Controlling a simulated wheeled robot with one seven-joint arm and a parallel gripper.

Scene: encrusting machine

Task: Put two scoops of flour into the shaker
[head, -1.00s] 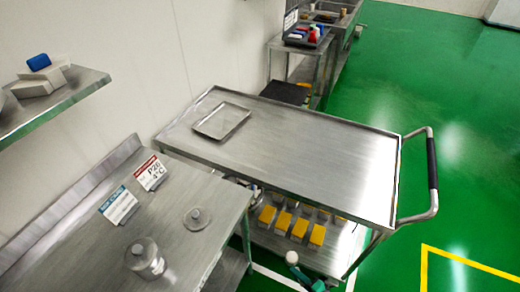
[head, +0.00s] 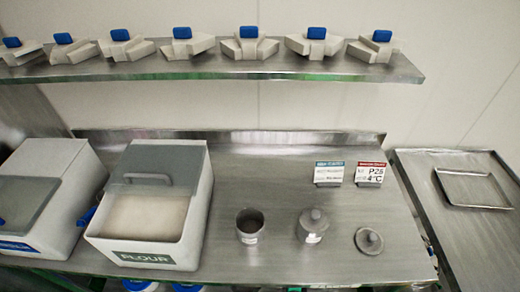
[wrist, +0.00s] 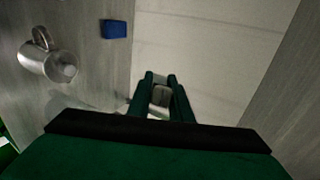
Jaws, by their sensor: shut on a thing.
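The white flour bin (head: 200,210), labelled FLOUR, stands on the steel table in the head view. Pale flour (head: 143,217) shows in its front half; a grey lid with a handle (head: 150,178) lies across the back half. To its right stands an open metal cup (head: 250,228), likely the shaker. Right of that is a metal container with a knobbed top (head: 313,226), and a loose round lid (head: 369,241) lies flat. My gripper (wrist: 161,82) shows only in the wrist view, shut on a pale grey thing (wrist: 161,98) mostly hidden between the fingers.
A second bin (head: 45,205) stands at the left. A shelf (head: 240,67) with several pale blocks hangs above the table. Two sign cards (head: 328,173) stand at the back. A cart with a shallow tray (head: 474,188) is at the right. The wrist view shows a metal vessel (wrist: 45,62).

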